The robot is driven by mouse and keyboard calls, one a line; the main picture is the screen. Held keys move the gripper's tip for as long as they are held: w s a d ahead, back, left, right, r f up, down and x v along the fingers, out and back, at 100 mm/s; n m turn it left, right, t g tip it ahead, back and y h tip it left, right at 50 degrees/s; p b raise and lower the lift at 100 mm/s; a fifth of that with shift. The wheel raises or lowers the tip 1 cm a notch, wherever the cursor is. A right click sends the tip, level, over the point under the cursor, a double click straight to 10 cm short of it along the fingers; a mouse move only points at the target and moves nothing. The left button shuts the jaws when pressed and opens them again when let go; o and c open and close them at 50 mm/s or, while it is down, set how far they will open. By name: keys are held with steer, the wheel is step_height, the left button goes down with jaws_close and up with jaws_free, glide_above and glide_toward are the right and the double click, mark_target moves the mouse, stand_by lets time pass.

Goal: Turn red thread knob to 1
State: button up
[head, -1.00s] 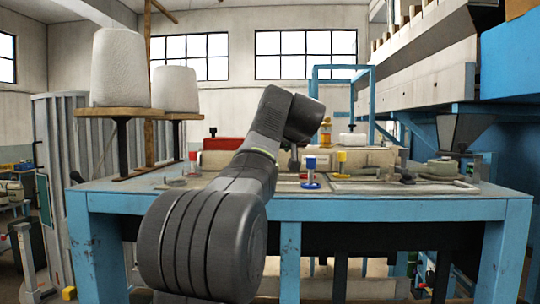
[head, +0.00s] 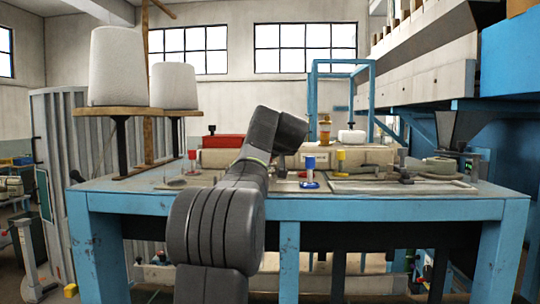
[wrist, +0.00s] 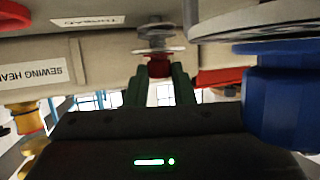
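In the wrist view, a small red knob (wrist: 158,67) with a pale disc at its base shows straight beyond the fingertips, in line with the gap between them. A THREAD label (wrist: 87,21) is on the beige surface up and to its left. My gripper (wrist: 160,77) has two dark green fingers spread apart, with nothing seen clamped between them. I cannot tell how far the knob lies from the fingertips, nor read its setting. In the head view my arm hides the gripper. A red knob (head: 193,156) stands there at the table's left; I cannot tell if it is the same one.
A blue knob (head: 310,164) and a yellow knob (head: 341,157) stand on the blue-framed table (head: 400,208). The blue knob (wrist: 280,100) is large and close at right in the wrist view. A SEWING HEAD label (wrist: 33,77) shows at left. A red box (head: 222,141) sits behind.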

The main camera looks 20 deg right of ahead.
jaws_close()
steer(key=shift+a, duration=0.1)
steer(key=shift+m+h+p, duration=0.3)
steer(key=shift+m+h, duration=0.4)
steer(key=shift+h, duration=0.1)
steer(key=o, duration=0.6)
jaws_free()
